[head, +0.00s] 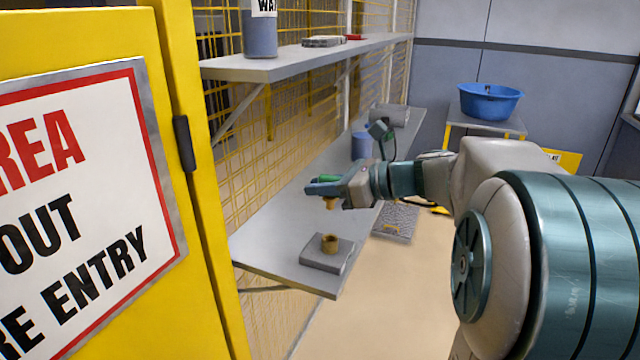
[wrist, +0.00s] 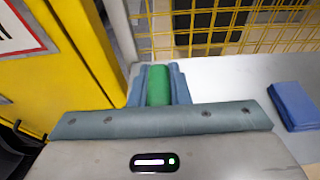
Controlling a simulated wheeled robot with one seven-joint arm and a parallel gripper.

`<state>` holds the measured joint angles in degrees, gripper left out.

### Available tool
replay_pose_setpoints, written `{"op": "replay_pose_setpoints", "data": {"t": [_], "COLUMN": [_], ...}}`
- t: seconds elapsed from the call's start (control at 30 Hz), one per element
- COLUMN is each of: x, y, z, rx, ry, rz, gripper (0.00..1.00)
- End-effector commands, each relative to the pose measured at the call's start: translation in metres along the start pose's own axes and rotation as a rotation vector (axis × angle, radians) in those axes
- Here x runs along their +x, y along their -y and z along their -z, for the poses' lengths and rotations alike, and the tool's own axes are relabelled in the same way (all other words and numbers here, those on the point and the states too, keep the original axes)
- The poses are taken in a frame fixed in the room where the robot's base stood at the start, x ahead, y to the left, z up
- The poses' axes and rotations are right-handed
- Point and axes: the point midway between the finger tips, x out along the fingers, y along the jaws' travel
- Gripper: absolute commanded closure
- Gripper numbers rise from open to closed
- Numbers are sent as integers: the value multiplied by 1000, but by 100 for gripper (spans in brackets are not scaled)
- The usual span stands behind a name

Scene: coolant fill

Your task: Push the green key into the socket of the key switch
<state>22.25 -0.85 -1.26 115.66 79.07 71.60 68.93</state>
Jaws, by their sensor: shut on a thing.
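The green key (head: 328,178) is in my gripper (head: 325,188), above the lower shelf. A brass-coloured end (head: 330,203) points down below the fingers. In the wrist view the green key (wrist: 158,86) shows between the two blue fingers of my gripper (wrist: 157,75), which are shut on it. The key switch (head: 326,256) is a flat grey box near the front end of the lower shelf. Its brass socket (head: 330,243) is a ring standing on top. The key is above and apart from the socket. The key switch cannot be made out in the wrist view.
The lower grey shelf (head: 285,225) is clear around the switch, with yellow mesh behind. A blue container (head: 361,146) stands farther back. An upper shelf (head: 300,62) hangs above. A yellow door (head: 208,290) with a sign is at left. A blue basin (head: 490,103) stands at back right.

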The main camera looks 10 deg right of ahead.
Motion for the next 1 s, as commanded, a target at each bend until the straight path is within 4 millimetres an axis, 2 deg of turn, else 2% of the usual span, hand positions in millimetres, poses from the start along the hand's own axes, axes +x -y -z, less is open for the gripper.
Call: {"op": "replay_pose_setpoints", "data": {"t": [0.2,0.73,1.0], "x": [0,16,18], "y": [-1,-1,-1], "z": [-1,46,56], "rx": [0,-1,-1], "ry": [-2,-1,-1], "rz": [-2,-5,-5], "gripper": [100,100,100]}}
